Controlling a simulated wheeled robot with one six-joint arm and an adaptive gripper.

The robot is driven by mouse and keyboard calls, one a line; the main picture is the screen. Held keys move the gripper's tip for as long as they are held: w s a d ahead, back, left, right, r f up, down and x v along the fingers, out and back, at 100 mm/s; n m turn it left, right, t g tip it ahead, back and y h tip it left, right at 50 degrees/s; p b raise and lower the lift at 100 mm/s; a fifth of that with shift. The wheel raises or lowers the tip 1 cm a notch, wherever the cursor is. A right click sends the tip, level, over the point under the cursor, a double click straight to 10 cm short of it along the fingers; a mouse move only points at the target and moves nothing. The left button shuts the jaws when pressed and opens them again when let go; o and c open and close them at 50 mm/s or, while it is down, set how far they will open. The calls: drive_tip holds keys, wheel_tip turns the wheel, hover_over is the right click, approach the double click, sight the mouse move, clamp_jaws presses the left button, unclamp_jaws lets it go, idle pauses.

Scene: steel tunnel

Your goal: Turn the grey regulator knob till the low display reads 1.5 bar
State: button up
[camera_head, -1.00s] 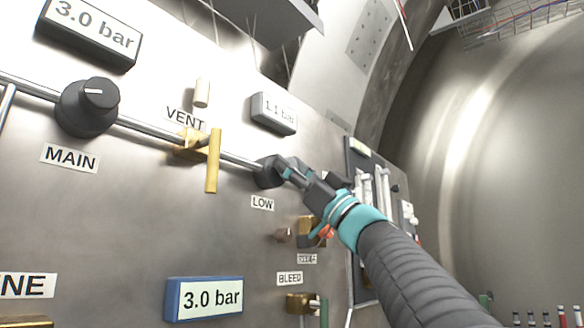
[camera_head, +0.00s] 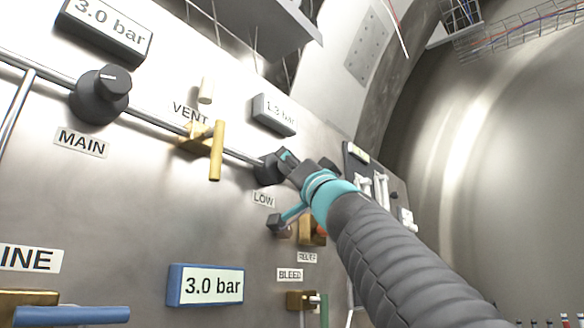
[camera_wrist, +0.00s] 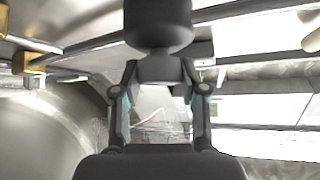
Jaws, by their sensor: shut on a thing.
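The grey regulator knob (camera_head: 267,170) sits on the steel panel above the LOW label (camera_head: 263,199). My gripper (camera_head: 284,162) is shut on it from the right, and its fingers hide part of the knob. In the wrist view the knob (camera_wrist: 158,25) is a dark cylinder at top centre, with my gripper (camera_wrist: 158,68) against its near end. The low display (camera_head: 274,114), a grey box above the knob, is pale and reads about 1.3 bar.
The MAIN knob (camera_head: 100,95) and a yellow VENT lever (camera_head: 216,150) stand out to the left. A blue-framed display (camera_head: 205,286) reads 3.0 bar. A blue lever (camera_head: 72,316) is at bottom left. A brass BLEED valve (camera_head: 300,300) lies below my arm.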

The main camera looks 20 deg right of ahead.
drive_tip(key=shift+m+h, duration=0.9)
drive_tip(key=shift+m, duration=0.2)
drive_tip(key=shift+m+h, duration=0.3)
drive_tip(key=o, duration=1.1)
drive_tip(key=shift+o, duration=0.2)
drive_tip(key=v, duration=1.2)
drive_tip(key=shift+d, duration=0.1)
